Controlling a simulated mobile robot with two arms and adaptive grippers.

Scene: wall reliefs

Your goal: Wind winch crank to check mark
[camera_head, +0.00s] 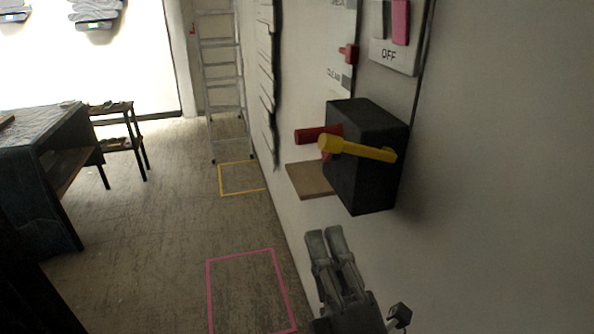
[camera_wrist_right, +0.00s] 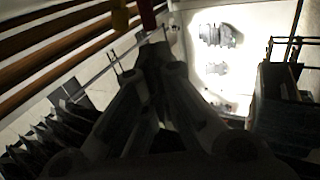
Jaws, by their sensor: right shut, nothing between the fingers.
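The winch is a black box (camera_head: 368,185) on the wall at the right of the head view. A yellow crank (camera_head: 360,150) lies across its front, with its knob end at the left. A red cylinder (camera_head: 312,134) sticks out left behind the crank. I cannot make out a check mark. My right gripper (camera_head: 324,232) is shut and empty, below the winch and apart from the crank. In the right wrist view its fingers (camera_wrist_right: 155,55) point up, with a yellow part (camera_wrist_right: 119,16) and a red part (camera_wrist_right: 147,14) beyond them. My left gripper is not in view.
A brown board (camera_head: 309,181) juts out at the winch's lower left. A ladder (camera_head: 222,85) stands at the back and a table (camera_head: 45,140) at left. The floor between is clear.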

